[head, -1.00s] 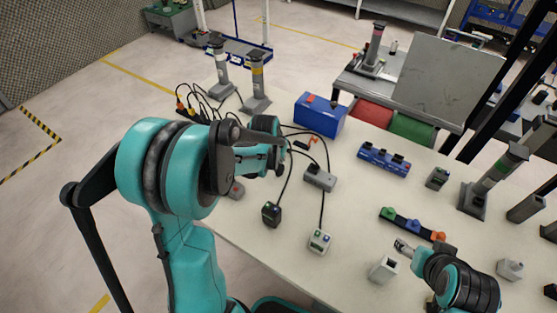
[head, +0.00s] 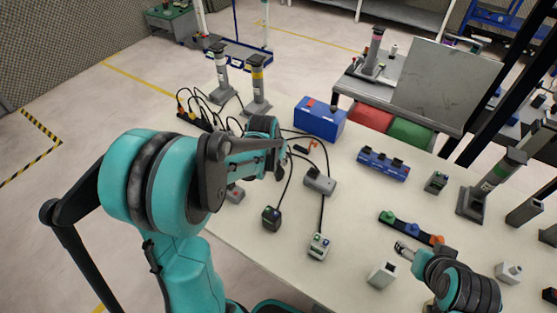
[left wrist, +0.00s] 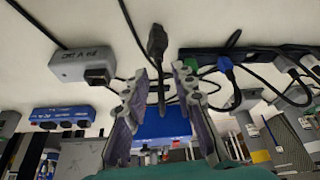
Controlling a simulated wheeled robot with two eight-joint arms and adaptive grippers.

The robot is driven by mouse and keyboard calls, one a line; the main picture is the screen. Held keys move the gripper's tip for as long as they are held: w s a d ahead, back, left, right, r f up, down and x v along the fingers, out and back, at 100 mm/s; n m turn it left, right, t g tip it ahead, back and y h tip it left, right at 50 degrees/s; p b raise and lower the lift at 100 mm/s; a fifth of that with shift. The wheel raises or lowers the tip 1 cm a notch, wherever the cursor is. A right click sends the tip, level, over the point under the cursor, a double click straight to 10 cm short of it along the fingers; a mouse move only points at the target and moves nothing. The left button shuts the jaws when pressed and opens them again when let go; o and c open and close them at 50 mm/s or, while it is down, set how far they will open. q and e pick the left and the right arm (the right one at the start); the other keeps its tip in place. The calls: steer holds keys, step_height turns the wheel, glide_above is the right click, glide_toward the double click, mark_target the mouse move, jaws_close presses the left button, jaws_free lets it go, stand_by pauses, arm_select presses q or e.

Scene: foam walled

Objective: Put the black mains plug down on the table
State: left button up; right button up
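My left gripper (head: 278,168) hangs over the left part of the table in the head view, mostly hidden by its own arm. In the left wrist view its two fingers (left wrist: 162,70) stand apart with a clear gap. The black mains plug (left wrist: 157,42) shows just beyond the fingertips, in line with the gap. A thin dark length runs from it down between the fingers, and neither finger visibly presses on it. I cannot tell if the plug touches the table (head: 260,262). My right gripper (head: 404,250) is at the table's front right, its opening too small to judge.
A grey socket box (left wrist: 85,65) and a power strip with blue and green plugs (left wrist: 228,62) lie either side of the plug. The blue toolbox (head: 320,118) stands behind. Black cables cross this area. A black adapter (head: 271,218) sits nearer the front edge.

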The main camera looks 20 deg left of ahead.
arm_select(q)
steer(key=p+v, duration=0.3)
steer(key=v, duration=0.6)
steer(key=s+d+r+t, duration=0.1)
steer(key=s+d, duration=0.3)
steer(key=s, duration=0.4)
steer(key=s+d+r+t, duration=0.1)
steer(key=s+d+r, duration=0.2)
steer(key=s, duration=0.4)
steer(key=shift+s+d+r+m+t, duration=0.3)
steer(key=shift+s+d+r+m, duration=0.1)
steer(key=shift+d, duration=0.45)
